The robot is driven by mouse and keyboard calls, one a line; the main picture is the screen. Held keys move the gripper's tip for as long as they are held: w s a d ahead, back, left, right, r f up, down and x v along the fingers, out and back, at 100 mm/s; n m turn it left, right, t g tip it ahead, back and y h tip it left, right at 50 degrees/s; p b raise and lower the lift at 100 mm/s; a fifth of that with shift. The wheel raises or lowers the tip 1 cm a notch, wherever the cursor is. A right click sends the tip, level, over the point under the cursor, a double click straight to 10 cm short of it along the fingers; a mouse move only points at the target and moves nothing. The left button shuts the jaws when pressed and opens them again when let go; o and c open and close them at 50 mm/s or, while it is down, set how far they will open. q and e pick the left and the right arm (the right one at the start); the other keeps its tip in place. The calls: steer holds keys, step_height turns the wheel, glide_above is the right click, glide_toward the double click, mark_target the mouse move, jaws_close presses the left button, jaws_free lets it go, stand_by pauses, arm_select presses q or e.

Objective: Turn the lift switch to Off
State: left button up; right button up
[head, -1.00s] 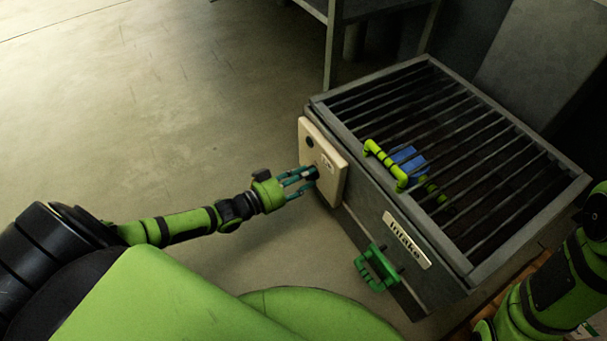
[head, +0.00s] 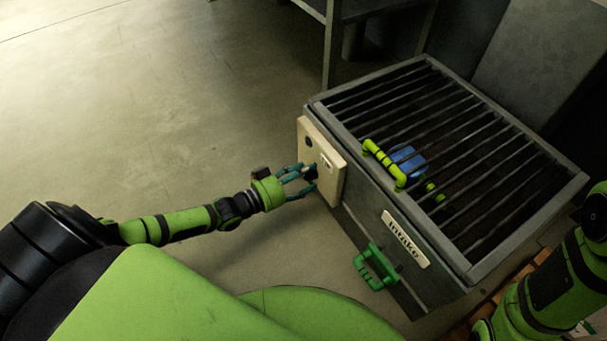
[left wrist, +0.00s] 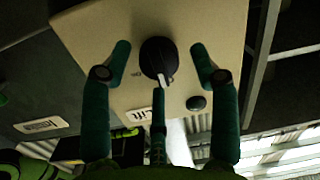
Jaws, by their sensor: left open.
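The lift switch is a black round knob (left wrist: 158,57) with a white pointer mark, on a beige panel (head: 326,152) on the side of the grey Intake box. In the left wrist view the pointer is toward the lower edge of the picture. Small lettering beside the knob is hard to read. My left gripper (head: 307,180) is open at the panel. In the left wrist view its fingers (left wrist: 160,52) stand apart around the knob, one on each side and one below, with visible gaps. My right gripper is out of view; only its arm shows at the right.
The Intake box (head: 405,275) has a barred top, with a blue part (head: 408,160) and a yellow-green handle (head: 384,163) there. A green handle (head: 375,268) sticks out of its front. A smaller black button (left wrist: 196,103) is on the panel. Floor at left is clear.

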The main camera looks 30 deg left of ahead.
arm_select(q)
steer(key=shift+f, duration=0.1)
steer(key=v, duration=1.2)
